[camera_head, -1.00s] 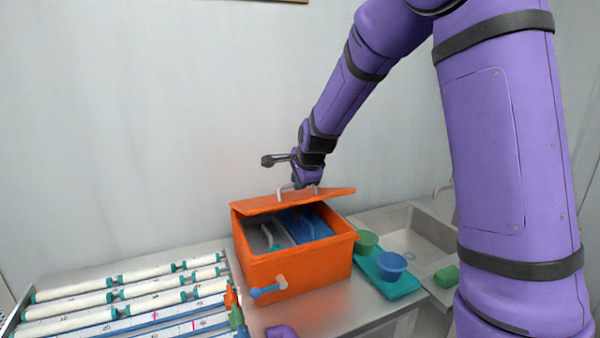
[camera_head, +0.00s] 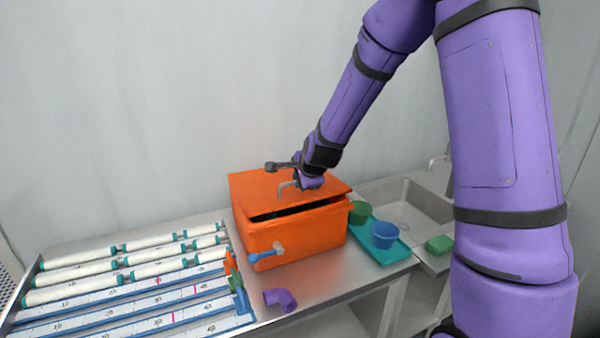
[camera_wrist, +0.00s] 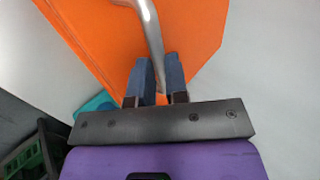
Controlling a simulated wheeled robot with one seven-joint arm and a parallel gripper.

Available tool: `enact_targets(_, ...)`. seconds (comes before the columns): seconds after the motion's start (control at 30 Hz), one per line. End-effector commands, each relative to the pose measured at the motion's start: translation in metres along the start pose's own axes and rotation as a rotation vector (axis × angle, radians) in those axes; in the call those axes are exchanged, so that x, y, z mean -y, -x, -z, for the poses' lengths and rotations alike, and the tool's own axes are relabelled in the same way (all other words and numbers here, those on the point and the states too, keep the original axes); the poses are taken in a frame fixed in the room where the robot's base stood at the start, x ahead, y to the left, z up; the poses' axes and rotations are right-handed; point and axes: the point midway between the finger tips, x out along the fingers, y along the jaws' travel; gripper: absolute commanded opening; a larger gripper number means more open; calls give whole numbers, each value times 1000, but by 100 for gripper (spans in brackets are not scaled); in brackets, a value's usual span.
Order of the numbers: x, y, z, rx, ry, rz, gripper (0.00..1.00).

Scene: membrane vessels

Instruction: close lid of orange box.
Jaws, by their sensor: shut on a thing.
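The orange box (camera_head: 298,236) stands on the metal bench. Its orange lid (camera_head: 258,190) is tilted down over it and nearly closed; a dark gap shows along the front edge. My gripper (camera_head: 296,186) is above the lid at its metal handle (camera_head: 284,188). In the wrist view, the two dark fingers of my gripper (camera_wrist: 160,78) are shut on the curved grey handle (camera_wrist: 151,30), with the orange lid (camera_wrist: 195,35) behind it. The inside of the box is almost wholly hidden.
White membrane vessels (camera_head: 135,263) lie in a rack on the left. A purple pipe elbow (camera_head: 280,299) lies in front of the box. A teal tray (camera_head: 397,252) with a blue cup (camera_head: 385,234) and a green cup (camera_head: 360,212) is right of it, beside a sink (camera_head: 425,211).

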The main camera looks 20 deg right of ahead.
Motion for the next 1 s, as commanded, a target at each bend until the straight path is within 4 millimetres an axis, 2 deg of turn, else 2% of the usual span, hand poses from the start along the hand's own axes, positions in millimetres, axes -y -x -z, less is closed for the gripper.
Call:
enact_targets(0.5, -36, -22, 0, 3, 0, -15, 0)
enact_targets(0.93, -39, -24, 1, 2, -2, -19, 0)
enact_targets(0.97, -39, -24, 1, 2, -2, -19, 22)
enact_targets(1.0, -40, -24, 1, 2, -2, -20, 31)
